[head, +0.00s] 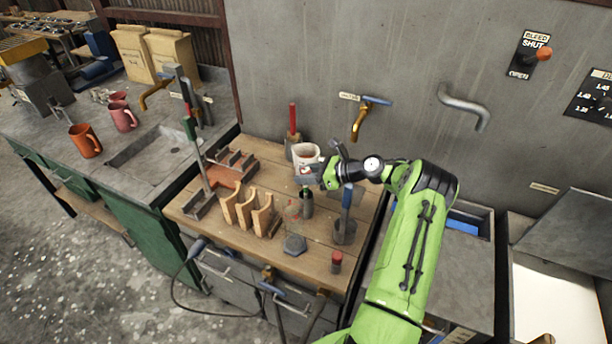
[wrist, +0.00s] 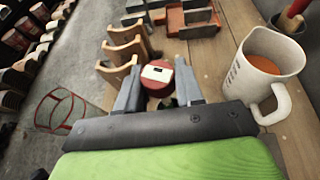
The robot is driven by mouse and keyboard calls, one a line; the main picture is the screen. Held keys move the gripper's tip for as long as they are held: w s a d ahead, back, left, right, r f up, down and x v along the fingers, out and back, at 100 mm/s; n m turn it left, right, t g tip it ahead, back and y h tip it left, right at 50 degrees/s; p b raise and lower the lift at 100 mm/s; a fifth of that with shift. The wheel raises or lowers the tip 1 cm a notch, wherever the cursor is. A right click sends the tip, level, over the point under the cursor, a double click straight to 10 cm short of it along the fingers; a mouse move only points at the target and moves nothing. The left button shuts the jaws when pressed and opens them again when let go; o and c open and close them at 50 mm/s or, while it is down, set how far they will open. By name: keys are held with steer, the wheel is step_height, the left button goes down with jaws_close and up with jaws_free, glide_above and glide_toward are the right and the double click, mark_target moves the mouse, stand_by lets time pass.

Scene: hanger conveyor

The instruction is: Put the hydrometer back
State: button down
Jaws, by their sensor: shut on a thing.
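My gripper (wrist: 158,82) is shut on a small red-topped thing with a white label (wrist: 158,73). It appears to be the hydrometer, but its lower part is hidden by my gripper. In the head view my gripper (head: 307,175) is above the wooden bench, just in front of the white mug. A clear glass with red lines (wrist: 68,112) is at the left of the wrist view. I cannot tell which holder belongs to the hydrometer.
The white mug (wrist: 270,65) holds orange-brown liquid and is close to my gripper. Tan curved racks (head: 247,210) stand to the left. A grey pot with a blue-handled tool (head: 345,230), a dark hexagonal block (head: 294,245) and a red-topped jar (head: 336,262) stand nearer the front edge.

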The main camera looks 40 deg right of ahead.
steer(key=c, duration=0.7)
jaws_free()
steer(key=shift+s+d+r, duration=0.2)
steer(key=shift+s+r, duration=0.05)
steer(key=v, duration=1.1)
steer(key=shift+s+d+r, duration=0.1)
